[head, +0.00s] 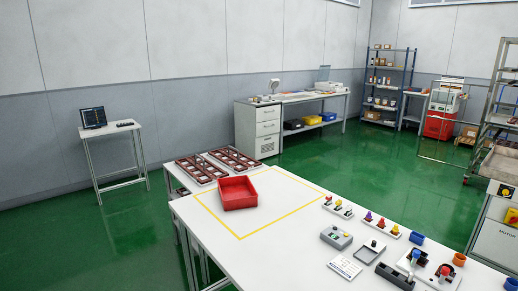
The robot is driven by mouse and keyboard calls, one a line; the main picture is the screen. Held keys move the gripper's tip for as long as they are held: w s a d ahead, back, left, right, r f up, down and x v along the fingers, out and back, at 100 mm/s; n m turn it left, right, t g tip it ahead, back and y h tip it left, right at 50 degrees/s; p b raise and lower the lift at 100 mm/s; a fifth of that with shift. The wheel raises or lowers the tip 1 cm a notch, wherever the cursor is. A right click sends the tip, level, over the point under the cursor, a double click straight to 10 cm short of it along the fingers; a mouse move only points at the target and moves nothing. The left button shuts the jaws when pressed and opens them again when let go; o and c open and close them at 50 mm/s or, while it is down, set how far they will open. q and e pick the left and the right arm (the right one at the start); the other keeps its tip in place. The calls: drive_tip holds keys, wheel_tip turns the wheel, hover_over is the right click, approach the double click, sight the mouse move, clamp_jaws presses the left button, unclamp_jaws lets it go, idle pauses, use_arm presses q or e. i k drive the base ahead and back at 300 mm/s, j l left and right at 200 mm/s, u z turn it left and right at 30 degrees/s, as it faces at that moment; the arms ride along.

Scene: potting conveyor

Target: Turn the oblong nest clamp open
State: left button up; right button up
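The white worktable (290,256) runs from the middle to the lower right. Near its right end is a pale fixture with dark nests, a blue knob (415,257) and a red knob (444,271). These may be nest clamps. I cannot tell which one is the oblong nest's clamp, or whether it is open or closed; they are small here. A dark block with recesses (394,276) lies just left of the fixture. Neither of my grippers is in view.
A red bin (239,193) stands inside a yellow outline. Also on the table are a grey button box (336,237), a grey tray (370,252), a printed card (345,266), knob strips (382,225) and cups (459,259). The table's front left is clear.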

sight(416, 254)
drive_tip(key=i+j+z, duration=0.25)
drive_tip(key=i+j, duration=0.15)
drive_tip(key=j, duration=0.2)
drive_tip(key=i+j+z, duration=0.1)
drive_tip(key=j, duration=0.25)
drive_tip(key=i, duration=0.1)
